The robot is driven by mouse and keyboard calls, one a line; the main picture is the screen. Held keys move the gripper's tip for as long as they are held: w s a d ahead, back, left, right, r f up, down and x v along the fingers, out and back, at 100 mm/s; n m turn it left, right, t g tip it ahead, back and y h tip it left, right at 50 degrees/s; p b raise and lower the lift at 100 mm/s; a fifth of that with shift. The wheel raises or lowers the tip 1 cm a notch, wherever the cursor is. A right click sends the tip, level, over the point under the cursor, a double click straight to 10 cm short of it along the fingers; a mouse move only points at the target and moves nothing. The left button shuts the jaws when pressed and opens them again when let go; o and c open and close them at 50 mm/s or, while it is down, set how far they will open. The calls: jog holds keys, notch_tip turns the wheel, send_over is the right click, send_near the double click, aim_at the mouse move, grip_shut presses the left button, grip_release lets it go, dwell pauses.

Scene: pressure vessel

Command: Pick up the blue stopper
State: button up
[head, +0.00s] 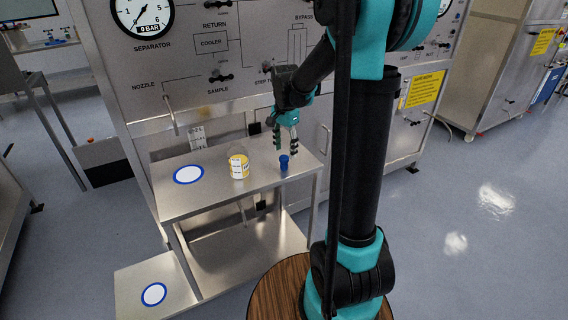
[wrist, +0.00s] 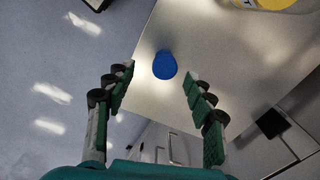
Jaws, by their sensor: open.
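The blue stopper (head: 284,162) stands on the steel shelf (head: 215,203) near its right end. In the wrist view the blue stopper (wrist: 165,65) lies ahead of the fingertips, roughly centred between them, with a gap around it. My gripper (head: 287,151) is open and empty, pointing down above the stopper in the head view. Its two fingers also show in the wrist view (wrist: 160,78), spread to either side.
A bottle with yellow contents (head: 239,166) stands left of the stopper. A blue-ringed white disc (head: 188,174) marks the shelf's left part, and another (head: 154,294) marks the lower platform. The panel (head: 210,90) with gauge and valves rises behind the shelf.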

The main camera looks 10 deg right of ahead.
aim_at(284, 156)
jog(key=f, duration=0.5)
jog(key=shift+w+a, duration=0.1)
jog(key=shift+w, duration=0.3)
jog(key=c, duration=1.2)
